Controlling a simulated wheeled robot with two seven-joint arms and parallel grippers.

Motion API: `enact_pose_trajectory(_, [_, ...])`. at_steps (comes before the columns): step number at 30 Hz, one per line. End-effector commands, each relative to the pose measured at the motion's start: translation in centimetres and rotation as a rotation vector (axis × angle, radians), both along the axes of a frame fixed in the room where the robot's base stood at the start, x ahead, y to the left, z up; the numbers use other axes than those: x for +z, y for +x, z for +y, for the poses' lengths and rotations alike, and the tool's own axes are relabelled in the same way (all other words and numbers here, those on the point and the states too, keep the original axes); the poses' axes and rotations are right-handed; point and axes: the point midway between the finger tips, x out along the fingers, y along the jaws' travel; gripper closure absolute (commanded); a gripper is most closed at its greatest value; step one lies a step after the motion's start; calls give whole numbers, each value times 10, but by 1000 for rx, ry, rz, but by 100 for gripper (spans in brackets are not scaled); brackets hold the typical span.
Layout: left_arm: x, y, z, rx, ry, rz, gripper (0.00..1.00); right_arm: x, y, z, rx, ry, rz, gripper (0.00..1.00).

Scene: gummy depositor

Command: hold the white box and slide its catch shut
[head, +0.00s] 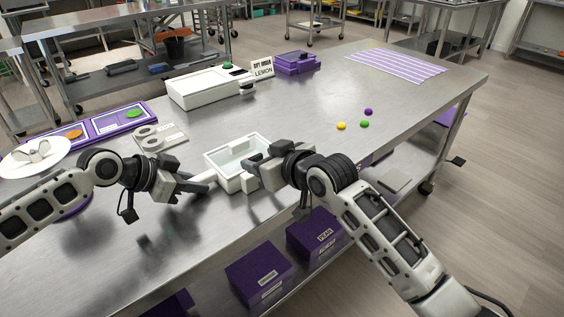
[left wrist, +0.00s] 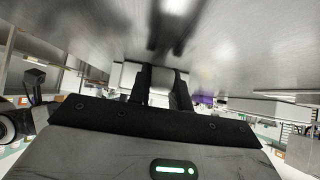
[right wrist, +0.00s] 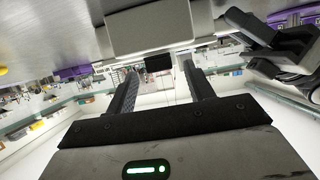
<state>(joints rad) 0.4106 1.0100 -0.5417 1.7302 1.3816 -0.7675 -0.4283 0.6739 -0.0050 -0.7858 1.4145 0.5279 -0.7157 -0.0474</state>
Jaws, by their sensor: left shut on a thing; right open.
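The white box (head: 215,157) stands near the table's front edge, open at the top with a pale inside. My left gripper (head: 203,185) is shut on the pale handle at the box's left end. In the left wrist view the handle (left wrist: 161,84) shows between its fingers. My right gripper (head: 251,172) is at the box's right end. In the right wrist view its fingers (right wrist: 160,68) are apart, below the box wall (right wrist: 150,28). A small dark block (right wrist: 158,63), which looks like the catch, lies between the fingertips. In the head view my right gripper hides this part.
A white machine (head: 205,90), a lemon sign (head: 262,68) and a purple block (head: 297,63) stand behind. A grey ringed plate (head: 160,138) and a purple tray (head: 99,129) lie left. The right tabletop is mostly clear.

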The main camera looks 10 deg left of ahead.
Motion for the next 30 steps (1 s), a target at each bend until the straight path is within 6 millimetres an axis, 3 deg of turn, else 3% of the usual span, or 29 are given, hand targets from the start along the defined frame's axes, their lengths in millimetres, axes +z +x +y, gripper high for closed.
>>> enact_pose_trajectory(15, [0, 0, 1, 3, 0, 1, 100, 36, -56, -67, -2, -1, -2, 47])
enact_pose_trajectory(28, [0, 0, 1, 2, 1, 0, 100, 41, -64, -75, -1, 0, 0, 47])
enact_pose_trajectory(29, [0, 0, 1, 2, 1, 0, 72, 41, -64, -75, -2, 0, -1, 47])
enact_pose_trajectory(30, [0, 0, 1, 2, 1, 0, 61, 41, -64, -75, -2, 0, -1, 47])
